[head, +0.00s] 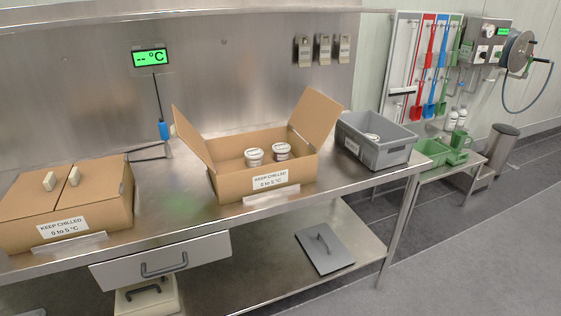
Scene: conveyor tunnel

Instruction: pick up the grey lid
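A grey crate (405,157), open at the top, stands on the tabletop's right end with a white-lidded tub (372,137) inside. My gripper does not show in the head view.
An open cardboard box (225,188) holding two tubs stands mid-table. A closed cardboard box (110,200) is at left. A drawer (120,276) hangs under the tabletop. A table leg (398,235) stands right of the lid. The grey floor (480,240) at right is clear.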

